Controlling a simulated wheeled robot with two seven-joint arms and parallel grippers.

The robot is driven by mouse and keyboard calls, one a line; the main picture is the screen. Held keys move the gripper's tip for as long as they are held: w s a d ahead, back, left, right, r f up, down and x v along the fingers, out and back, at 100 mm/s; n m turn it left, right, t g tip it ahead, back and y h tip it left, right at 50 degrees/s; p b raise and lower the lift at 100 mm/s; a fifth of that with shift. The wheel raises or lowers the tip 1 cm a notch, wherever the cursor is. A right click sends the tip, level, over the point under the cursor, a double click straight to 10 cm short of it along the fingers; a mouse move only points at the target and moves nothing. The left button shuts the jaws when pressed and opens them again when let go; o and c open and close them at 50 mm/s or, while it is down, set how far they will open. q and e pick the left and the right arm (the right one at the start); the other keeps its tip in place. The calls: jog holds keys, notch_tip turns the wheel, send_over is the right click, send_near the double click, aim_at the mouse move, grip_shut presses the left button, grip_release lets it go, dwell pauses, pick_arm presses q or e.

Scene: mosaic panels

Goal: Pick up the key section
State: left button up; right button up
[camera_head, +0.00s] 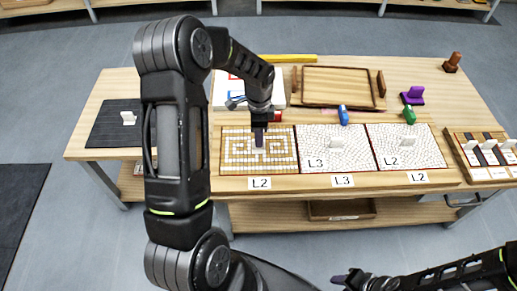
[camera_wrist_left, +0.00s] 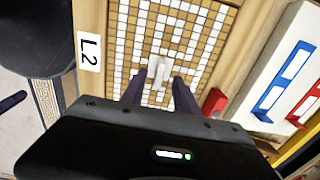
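The mosaic panel with a gold-and-white key pattern (camera_head: 232,160) lies flat on the wooden table, left of two speckled panels. In the left wrist view the panel (camera_wrist_left: 205,38) has a small white upright handle (camera_wrist_left: 159,70) near its middle. My left gripper (camera_head: 259,138) points down over this panel. Its two dark fingers are spread apart in the wrist view (camera_wrist_left: 160,92), with the handle between and just beyond their tips. I see no firm contact. My right gripper (camera_head: 341,279) is low in front of the table, away from the panels; its finger opening is unclear.
Speckled panels with white handles (camera_head: 337,162) (camera_head: 425,157) lie to the right, and a dark panel (camera_head: 106,128) lies at left. A wooden tray (camera_head: 335,88), blue (camera_head: 343,115) and green (camera_head: 406,112) tools and a purple block (camera_head: 412,97) stand behind. A rack (camera_head: 489,172) sits at far right.

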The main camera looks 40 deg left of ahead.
pick_arm(q)
notch_tip(320, 180, down, 4)
jog(key=shift+r, duration=0.15)
jog(key=shift+c, duration=0.4)
grip_shut()
dwell(0.3)
jog(key=shift+r, duration=0.1)
dwell(0.9)
